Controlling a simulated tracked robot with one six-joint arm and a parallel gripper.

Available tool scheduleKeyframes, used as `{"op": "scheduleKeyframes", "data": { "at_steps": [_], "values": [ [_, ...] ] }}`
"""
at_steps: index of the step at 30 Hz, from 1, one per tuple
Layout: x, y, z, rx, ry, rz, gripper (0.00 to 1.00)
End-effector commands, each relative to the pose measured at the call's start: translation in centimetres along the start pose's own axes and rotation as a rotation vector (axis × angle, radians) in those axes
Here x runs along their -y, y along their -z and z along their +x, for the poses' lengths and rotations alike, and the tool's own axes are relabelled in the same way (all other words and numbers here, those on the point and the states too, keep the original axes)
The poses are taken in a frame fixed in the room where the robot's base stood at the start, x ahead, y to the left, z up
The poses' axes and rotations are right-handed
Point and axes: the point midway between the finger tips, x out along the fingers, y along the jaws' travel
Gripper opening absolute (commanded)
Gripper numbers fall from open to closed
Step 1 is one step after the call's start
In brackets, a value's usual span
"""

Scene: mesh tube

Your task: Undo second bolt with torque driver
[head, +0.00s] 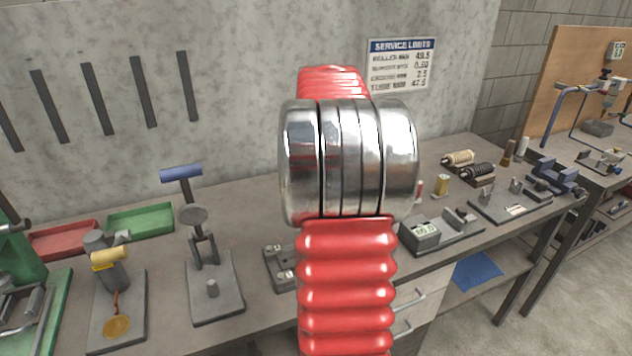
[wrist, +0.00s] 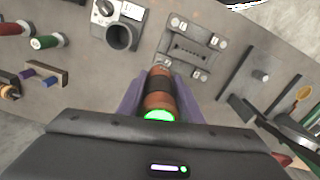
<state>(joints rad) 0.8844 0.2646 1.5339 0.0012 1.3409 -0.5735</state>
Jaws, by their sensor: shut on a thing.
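My gripper (wrist: 160,92) shows in the wrist view, its purple fingers shut on the torque driver (wrist: 158,92). The driver has an orange-brown and black banded body with a glowing green ring at the near end. Beyond it lies a grey plate (wrist: 189,48) with a dark slotted middle and pale bolts near its corners, such as a far bolt (wrist: 214,42) and a near bolt (wrist: 200,75). The driver's far end points at the plate's near left corner; contact there is hidden. In the head view my red arm hides the gripper and driver, and part of the plate (head: 277,262).
A grey block with a dial and round socket (wrist: 121,36) stands left of the plate. Red and green trays (head: 140,220) lie at the back left.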

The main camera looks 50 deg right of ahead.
Motion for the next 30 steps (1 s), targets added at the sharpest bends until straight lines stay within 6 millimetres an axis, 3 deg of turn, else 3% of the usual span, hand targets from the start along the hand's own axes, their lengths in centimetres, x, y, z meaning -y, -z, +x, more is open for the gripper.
{"op": "scheduleKeyframes", "data": {
  "at_steps": [15, 30],
  "values": [
    [-0.1, -0.1, 3.1, 0.000, 0.000, 0.001, 0.01],
    [-0.1, 0.0, 3.4, -0.001, -0.001, 0.002, 0.01]
  ]
}}
